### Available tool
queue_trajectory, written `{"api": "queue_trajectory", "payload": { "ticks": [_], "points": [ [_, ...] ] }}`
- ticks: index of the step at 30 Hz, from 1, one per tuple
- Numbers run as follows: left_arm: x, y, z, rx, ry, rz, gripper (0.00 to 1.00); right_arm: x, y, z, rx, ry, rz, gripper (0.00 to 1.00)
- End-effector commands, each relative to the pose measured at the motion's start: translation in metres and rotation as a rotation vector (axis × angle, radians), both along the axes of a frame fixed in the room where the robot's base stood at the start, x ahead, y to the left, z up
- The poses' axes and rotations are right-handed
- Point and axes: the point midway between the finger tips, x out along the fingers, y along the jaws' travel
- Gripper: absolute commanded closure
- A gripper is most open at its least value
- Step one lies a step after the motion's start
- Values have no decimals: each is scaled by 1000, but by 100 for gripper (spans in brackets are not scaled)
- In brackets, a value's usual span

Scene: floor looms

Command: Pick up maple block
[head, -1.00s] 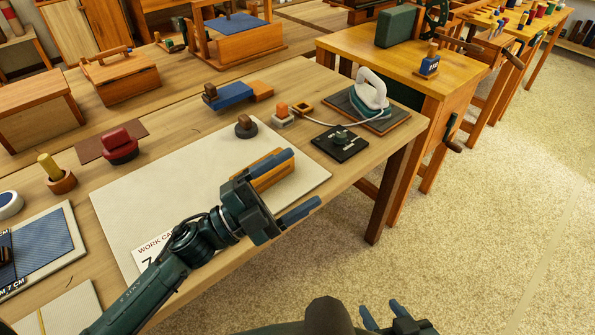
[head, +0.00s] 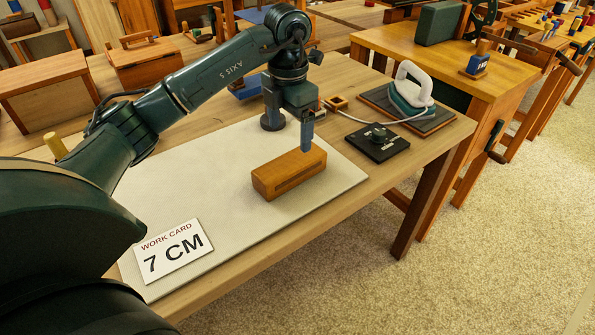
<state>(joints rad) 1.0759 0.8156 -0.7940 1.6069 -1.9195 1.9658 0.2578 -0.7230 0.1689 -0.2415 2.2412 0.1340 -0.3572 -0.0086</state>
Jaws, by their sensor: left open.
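The maple block (head: 284,175), an orange-brown wooden block with a dark slot in its long side, lies on the pale mat (head: 200,178) near its right part. My left gripper (head: 305,138) points down just above and behind the block's right end. One blue finger shows, with its tip close to the block's top; the other finger is hidden. The gripper is open, with nothing seen in it. I cannot tell whether the finger touches the block. My right gripper is out of view.
A work card (head: 173,252) reading 7 CM lies on the mat's front left. A dark round-based piece (head: 272,121) stands behind the block. To the right are a black square plate (head: 375,143) and an iron (head: 411,92) on its pad. The mat left of the block is clear.

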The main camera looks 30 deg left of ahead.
Motion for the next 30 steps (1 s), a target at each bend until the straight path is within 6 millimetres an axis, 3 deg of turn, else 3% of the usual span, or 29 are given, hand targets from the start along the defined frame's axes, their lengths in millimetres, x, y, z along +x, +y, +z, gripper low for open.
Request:
{"api": "queue_trajectory", "payload": {
  "ticks": [6, 14, 21, 30],
  "points": [
    [-1, -1, -41, -3, 4, -3, 18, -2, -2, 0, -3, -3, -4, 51],
    [1, -2, -61, -6, 2, -4, 18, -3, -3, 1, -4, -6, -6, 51],
    [3, -2, -96, -6, 2, -3, 18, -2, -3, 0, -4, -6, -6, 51],
    [4, -2, -105, -4, -1, -4, 18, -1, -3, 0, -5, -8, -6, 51]
  ]
}}
